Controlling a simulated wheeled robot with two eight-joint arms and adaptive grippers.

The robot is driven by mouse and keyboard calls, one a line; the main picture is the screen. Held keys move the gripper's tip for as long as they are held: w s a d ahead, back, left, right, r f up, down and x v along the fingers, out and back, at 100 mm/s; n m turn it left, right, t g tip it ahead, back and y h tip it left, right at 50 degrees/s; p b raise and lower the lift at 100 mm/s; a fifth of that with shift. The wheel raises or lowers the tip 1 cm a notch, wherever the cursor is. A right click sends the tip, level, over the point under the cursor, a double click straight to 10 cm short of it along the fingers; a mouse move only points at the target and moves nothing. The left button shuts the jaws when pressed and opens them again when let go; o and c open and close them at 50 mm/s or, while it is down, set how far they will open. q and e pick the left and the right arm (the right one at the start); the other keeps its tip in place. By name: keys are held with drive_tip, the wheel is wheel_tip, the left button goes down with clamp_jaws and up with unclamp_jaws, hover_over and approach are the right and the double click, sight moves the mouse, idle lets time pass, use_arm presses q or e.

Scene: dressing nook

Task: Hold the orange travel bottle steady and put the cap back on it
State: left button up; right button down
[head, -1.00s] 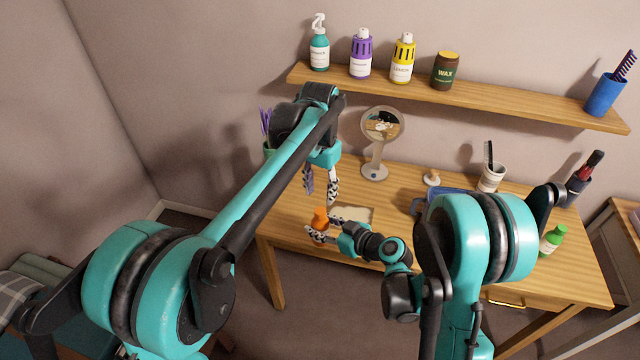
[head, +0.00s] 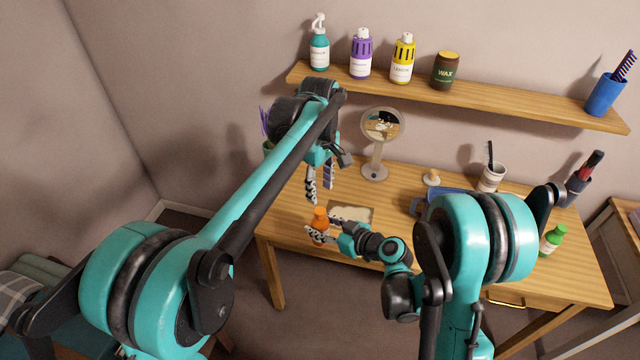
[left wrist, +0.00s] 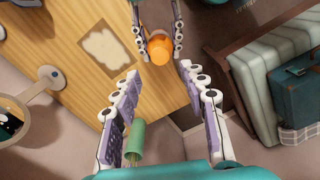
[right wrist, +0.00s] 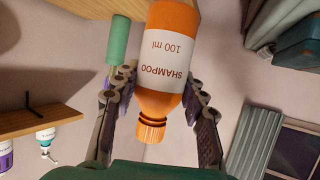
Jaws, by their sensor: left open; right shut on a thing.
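In the left wrist view the bottle's round orange top (left wrist: 159,50) faces the camera. My left gripper (head: 319,192) is open and empty, above the bottle and apart from it.
A round mirror (head: 382,125) stands behind on the wooden desk (head: 395,195). A pale mat (head: 352,214) lies right of the bottle. A green cup (left wrist: 137,138) is close to the left gripper in its view. The wall shelf (head: 480,95) holds several bottles.

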sight(320, 211)
use_arm(q)
drive_tip(key=shift+f, duration=4)
clamp_jaws()
